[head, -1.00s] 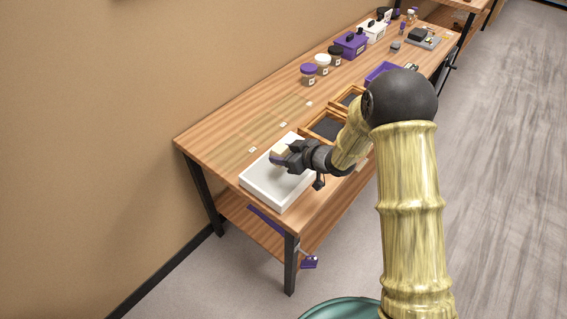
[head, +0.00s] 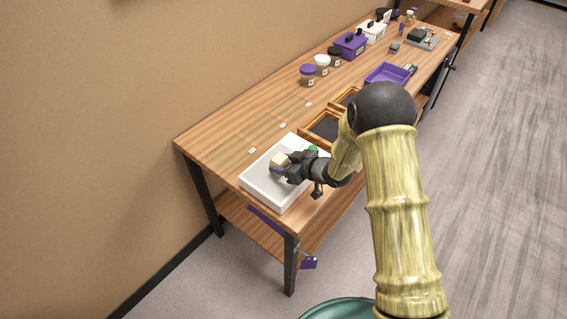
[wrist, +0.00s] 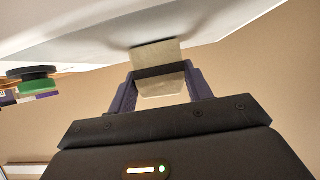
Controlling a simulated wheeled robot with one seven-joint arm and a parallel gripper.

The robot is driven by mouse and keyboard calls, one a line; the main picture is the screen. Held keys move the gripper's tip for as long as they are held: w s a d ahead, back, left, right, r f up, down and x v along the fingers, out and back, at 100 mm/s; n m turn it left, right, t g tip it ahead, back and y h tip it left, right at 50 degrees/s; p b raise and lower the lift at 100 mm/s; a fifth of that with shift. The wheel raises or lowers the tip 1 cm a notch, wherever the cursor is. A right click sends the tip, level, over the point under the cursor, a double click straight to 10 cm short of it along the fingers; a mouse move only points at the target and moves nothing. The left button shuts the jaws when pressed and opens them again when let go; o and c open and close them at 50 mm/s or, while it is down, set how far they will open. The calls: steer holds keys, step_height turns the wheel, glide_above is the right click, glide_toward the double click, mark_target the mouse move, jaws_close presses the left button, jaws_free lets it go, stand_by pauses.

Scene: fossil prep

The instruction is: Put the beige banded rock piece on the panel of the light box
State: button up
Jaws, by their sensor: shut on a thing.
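The beige banded rock piece (wrist: 160,60) is held between the two fingers of my gripper (wrist: 158,92), with a dark band across it in the wrist view. In the head view the rock piece (head: 277,161) is over the white light box (head: 259,191) at the near end of the bench. My gripper (head: 288,168) comes in from the right and is shut on it. In the wrist view the rock's far end meets the white panel (wrist: 90,38), with a shadow there; I cannot tell whether it fully rests on it.
Wooden-framed trays (head: 322,127) lie beyond the light box, then a purple tray (head: 388,75). Lidded jars (head: 308,75) and a purple box (head: 350,44) stand along the back. A green and black round thing (wrist: 38,84) shows left in the wrist view.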

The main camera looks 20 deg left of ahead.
steer(key=o, duration=1.2)
steer(key=shift+f, duration=0.1)
steer(key=shift+r, duration=0.25)
steer(key=b+v, duration=0.1)
steer(key=v, duration=1.1)
steer(key=shift+d+f, duration=0.1)
